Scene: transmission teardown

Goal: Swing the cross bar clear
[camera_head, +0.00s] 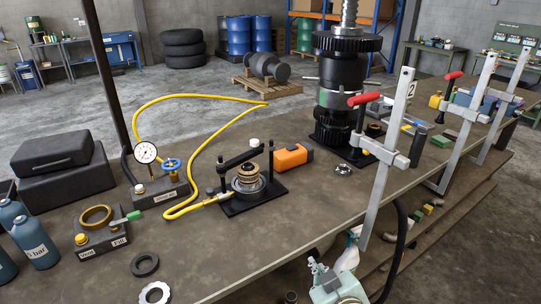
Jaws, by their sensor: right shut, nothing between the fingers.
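The cross bar (240,160) is a short black bar over a black fixture plate (237,207) in the middle of the bench. It lies above a stack of brass-coloured and dark rings (248,178), between two black posts, with a pale knob near its far end. The bar still spans the stack. My right gripper (316,264) is low at the bottom of the picture, in front of the bench edge. It is shut and empty, well apart from the bar. My left gripper is not in view.
A yellow hose (186,207) loops left of the fixture to a gauge block (157,189). An orange box (293,157) stands behind right. Upright clamps with red handles (385,160) line the bench's front edge. Loose rings (145,264) lie front left. The bench front centre is clear.

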